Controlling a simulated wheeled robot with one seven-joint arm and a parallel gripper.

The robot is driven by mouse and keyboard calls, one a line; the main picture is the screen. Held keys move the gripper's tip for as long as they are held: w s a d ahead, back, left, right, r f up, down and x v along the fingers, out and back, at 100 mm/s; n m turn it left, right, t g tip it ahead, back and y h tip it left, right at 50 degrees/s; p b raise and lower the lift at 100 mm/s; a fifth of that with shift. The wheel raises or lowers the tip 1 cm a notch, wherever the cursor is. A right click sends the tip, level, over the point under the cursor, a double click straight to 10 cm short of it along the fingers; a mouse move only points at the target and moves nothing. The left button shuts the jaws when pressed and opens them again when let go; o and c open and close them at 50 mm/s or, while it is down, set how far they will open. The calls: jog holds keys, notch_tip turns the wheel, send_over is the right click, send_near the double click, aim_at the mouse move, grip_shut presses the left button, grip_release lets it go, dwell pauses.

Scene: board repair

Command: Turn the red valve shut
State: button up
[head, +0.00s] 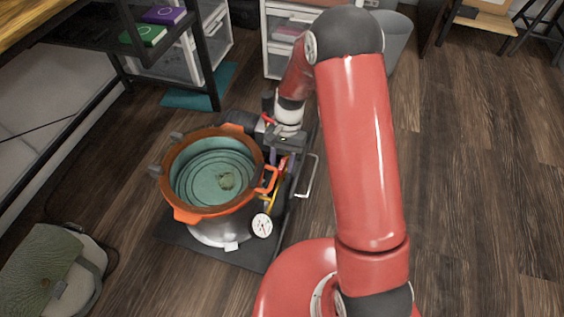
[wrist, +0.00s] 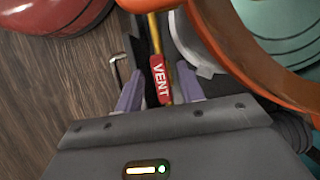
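In the wrist view a red lever handle marked VENT (wrist: 160,80) sits on a yellow pipe. My gripper (wrist: 158,72) is open, with its two purple fingers on either side of the red handle. Gaps show between the handle and both fingers. In the head view my gripper (head: 287,163) points down beside the round pot (head: 222,232), on its right side. The red handle is small and partly hidden by my gripper there. Another small red part (head: 268,119) shows behind my gripper, too small to identify.
The pot has an orange rim (head: 186,212) and a pressure gauge (head: 262,225), and stands on a dark base plate (head: 185,240). A silver bar handle (head: 309,177) stands right of it. A bag (head: 50,272) lies front left. Floor at the right is clear.

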jog(key=shift+f, duration=0.1)
grip_shut()
